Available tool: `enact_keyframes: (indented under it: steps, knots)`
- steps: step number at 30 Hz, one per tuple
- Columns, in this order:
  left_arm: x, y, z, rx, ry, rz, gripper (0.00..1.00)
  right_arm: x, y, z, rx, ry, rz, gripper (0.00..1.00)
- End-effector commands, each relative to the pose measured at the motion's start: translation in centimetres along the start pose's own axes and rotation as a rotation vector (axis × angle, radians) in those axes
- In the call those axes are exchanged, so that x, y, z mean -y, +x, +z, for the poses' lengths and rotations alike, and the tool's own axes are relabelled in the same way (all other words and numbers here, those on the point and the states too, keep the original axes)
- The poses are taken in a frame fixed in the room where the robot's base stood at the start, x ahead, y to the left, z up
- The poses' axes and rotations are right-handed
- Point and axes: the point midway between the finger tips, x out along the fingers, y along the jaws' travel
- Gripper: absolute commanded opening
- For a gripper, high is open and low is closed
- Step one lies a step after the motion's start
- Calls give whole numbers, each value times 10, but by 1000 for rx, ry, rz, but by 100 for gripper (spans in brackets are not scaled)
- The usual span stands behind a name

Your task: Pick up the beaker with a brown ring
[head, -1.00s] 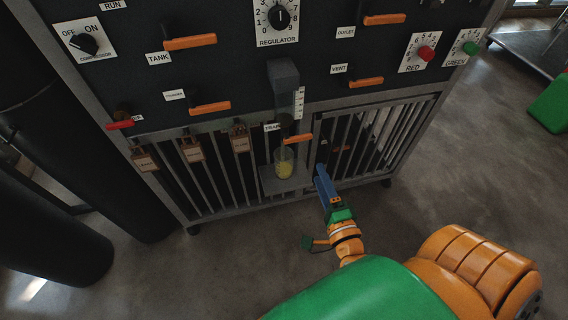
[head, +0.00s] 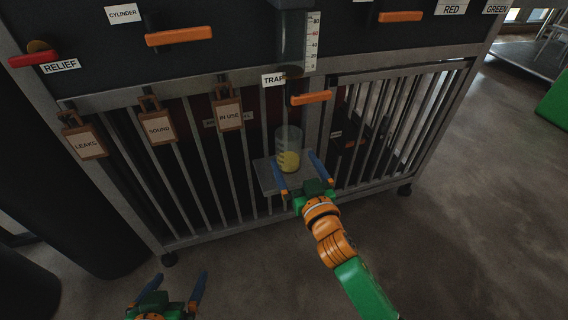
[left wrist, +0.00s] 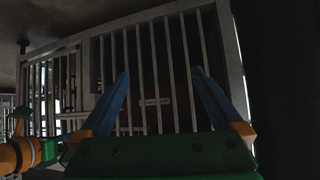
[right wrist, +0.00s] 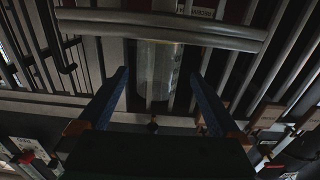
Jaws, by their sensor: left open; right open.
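A clear beaker (head: 288,143) with yellow contents stands upright on a small grey shelf (head: 266,178) at the front of the barred cabinet. I cannot make out a brown ring on it. My right gripper (head: 294,160) is open, with its blue fingers pointing at the beaker, one to each side; I cannot tell whether they reach around it. In the right wrist view the beaker (right wrist: 158,75) shows between the fingertips (right wrist: 159,74).
An orange TRAP handle (head: 311,98) and a dark column with a scale (head: 295,45) are just above the beaker. Hanging tags (head: 229,115) are to its left. Metal bars (head: 374,140) stand behind and beside it. The floor (head: 460,240) at the right is clear.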

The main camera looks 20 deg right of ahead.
Motion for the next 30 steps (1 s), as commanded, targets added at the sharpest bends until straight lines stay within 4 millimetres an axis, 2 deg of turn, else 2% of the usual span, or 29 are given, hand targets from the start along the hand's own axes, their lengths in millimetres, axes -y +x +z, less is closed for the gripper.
enact_keyframes:
  steps: [5, 8, 12, 16, 21, 27, 30]
  knots:
    - [-2, 1, -27, -131, 5, 5, 100, 0, 12, -1, 0, 2, -2, 100]
    - [-5, -1, -52, -264, 10, 10, 100, -2, 23, 0, 0, 0, -1, 100]
    - [-10, -13, -93, -486, 17, 19, 100, -4, 40, -1, 0, 2, -1, 100]
    - [-13, -30, -122, -655, 21, 27, 100, -3, 53, 0, 2, 3, -2, 100]
    - [-15, -42, -138, -753, 23, 32, 100, -3, 60, -2, 2, 5, -2, 100]
    - [-15, -43, -139, -757, 23, 32, 100, -3, 60, -2, 3, 6, -2, 100]
    - [-15, -43, -139, -756, 23, 32, 100, -3, 60, -2, 3, 6, -2, 73]
